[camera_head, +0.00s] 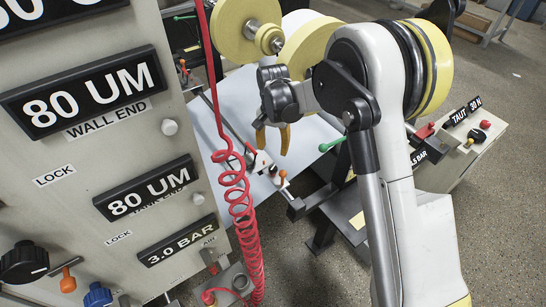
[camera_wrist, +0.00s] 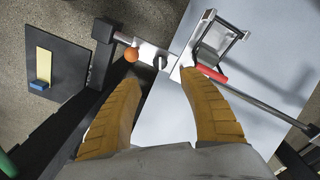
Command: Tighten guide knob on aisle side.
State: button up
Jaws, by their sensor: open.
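An orange ball knob (camera_head: 283,173) stands on a small white guide block at the end of a metal bar that crosses a pale sheet. In the wrist view the orange knob (camera_wrist: 131,55) is just beyond the left fingertip, on the white block (camera_wrist: 148,52) with a small dark slotted part. Nothing shows whether the knob is tight. My gripper (camera_head: 272,138) hangs above the sheet with its two yellow fingers apart. In the wrist view my gripper (camera_wrist: 160,82) is open and empty, short of the block.
A frame with a red handle (camera_wrist: 211,75) lies to the right of the block. A black plate (camera_wrist: 54,67) with a yellow strip is at the left. A coiled red hose (camera_head: 240,210) and a control panel (camera_head: 80,200) stand left of my arm. A green-tipped lever (camera_head: 330,144) is close by.

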aim_at(273, 167)
jog(key=shift+r, duration=0.55)
notch_tip(273, 167, down, 12)
jog(key=n, duration=1.3)
jog(key=shift+n+p, duration=0.3)
grip_shut()
